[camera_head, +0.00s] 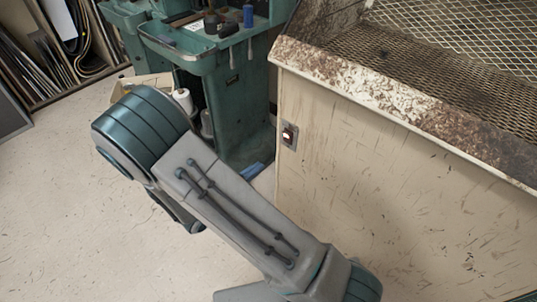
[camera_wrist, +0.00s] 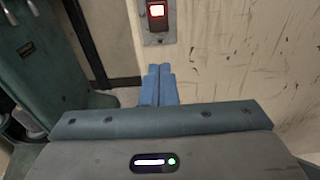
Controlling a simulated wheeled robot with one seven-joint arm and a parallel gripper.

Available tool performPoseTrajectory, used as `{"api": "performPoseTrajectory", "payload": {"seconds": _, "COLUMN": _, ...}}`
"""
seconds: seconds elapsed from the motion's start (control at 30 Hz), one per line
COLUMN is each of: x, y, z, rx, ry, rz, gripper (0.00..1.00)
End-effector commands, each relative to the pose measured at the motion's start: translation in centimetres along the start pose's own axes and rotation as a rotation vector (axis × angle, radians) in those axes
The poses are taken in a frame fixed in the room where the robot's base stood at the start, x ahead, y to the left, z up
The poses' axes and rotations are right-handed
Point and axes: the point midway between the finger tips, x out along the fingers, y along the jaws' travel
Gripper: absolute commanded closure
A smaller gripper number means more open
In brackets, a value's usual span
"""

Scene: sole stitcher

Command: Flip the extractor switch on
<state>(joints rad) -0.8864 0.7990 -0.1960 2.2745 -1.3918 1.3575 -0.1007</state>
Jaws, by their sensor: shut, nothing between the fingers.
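The extractor switch (camera_head: 288,135) is a small red and white rocker on a grey metal plate, on the cream side panel of the bench. In the wrist view the switch (camera_wrist: 157,11) is at the top edge, with a bright face in a dark red surround; which way it is set I cannot tell. My gripper (camera_wrist: 158,70) has blue fingers closed together and empty. They show just below the switch plate in the wrist view; contact is not visible. In the head view my arm hides most of the gripper.
The bench (camera_head: 400,110) has a rusty, chipped rim and a mesh top. A green machine (camera_head: 235,85) with tools on its tray stands left of the panel. A storage rack (camera_head: 50,50) is at the far left. Open floor (camera_head: 60,200) lies at left.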

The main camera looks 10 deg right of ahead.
Motion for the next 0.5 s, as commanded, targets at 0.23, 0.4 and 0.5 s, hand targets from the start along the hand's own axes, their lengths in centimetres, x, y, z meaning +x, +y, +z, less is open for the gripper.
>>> {"api": "performPoseTrajectory", "payload": {"seconds": 0.23, "x": -3.2, "y": 0.1, "z": -0.6, "rx": -0.001, "ry": -0.001, "rz": 0.004, "gripper": 1.0}}
{"api": "performPoseTrajectory", "payload": {"seconds": 0.4, "x": -3.5, "y": 0.0, "z": -0.8, "rx": 0.0, "ry": 0.0, "rz": 0.0, "gripper": 1.0}}
{"api": "performPoseTrajectory", "payload": {"seconds": 0.5, "x": -3.5, "y": 0.0, "z": -0.8, "rx": 0.0, "ry": 0.0, "rz": -0.001, "gripper": 1.0}}
